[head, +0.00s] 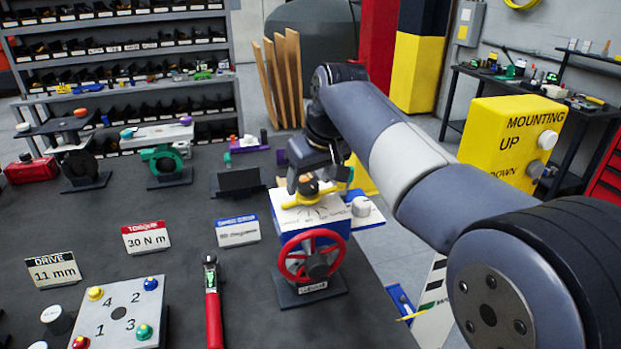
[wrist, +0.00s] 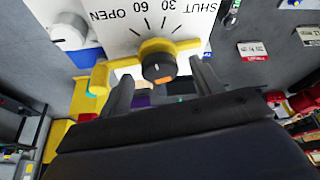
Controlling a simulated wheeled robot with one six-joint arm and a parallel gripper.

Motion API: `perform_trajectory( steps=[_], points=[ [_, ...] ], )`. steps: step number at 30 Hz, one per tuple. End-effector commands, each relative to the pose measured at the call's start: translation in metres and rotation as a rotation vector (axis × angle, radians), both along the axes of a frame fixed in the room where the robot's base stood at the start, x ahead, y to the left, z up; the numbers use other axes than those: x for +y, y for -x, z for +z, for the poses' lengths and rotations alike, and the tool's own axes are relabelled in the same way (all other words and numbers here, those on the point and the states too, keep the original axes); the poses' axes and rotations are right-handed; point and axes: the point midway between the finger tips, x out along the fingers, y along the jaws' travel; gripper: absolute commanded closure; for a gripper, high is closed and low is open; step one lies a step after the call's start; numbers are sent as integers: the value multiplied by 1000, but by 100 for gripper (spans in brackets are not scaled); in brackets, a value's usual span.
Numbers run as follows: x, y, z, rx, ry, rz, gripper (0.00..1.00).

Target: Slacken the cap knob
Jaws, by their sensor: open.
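The valve actuator is a white-topped blue box (head: 318,226) with a red handwheel (head: 312,257) on its front. On its top, a yellow pointer (wrist: 186,46) carries a round black knob (wrist: 158,68) with an orange mark. The dial (wrist: 140,22) beside it reads SHUT, 30, 60, OPEN. The black knob also shows in the head view (head: 308,187), partly behind my gripper. My gripper (wrist: 161,70) is open, its fingers on either side of the black knob; I cannot tell whether they touch it. A pale round knob (head: 361,206) sits at the box's right side.
Signs reading torque 30 N m (head: 146,237) and drive 11 mm (head: 54,269) stand on the dark table. A red-handled tool (head: 213,305) lies left of the actuator. A numbered plate (head: 120,315) is at front left. The table's right edge is close to the actuator.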

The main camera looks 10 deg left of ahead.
Motion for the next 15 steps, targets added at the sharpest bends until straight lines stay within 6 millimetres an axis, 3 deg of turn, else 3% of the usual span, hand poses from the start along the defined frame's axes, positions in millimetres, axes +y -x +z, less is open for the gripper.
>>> perform_trajectory(
  steps=[10,15],
  points=[
    [1,-1,-4,0,0,0,39],
    [1,-1,-3,0,0,0,53]
  ],
)
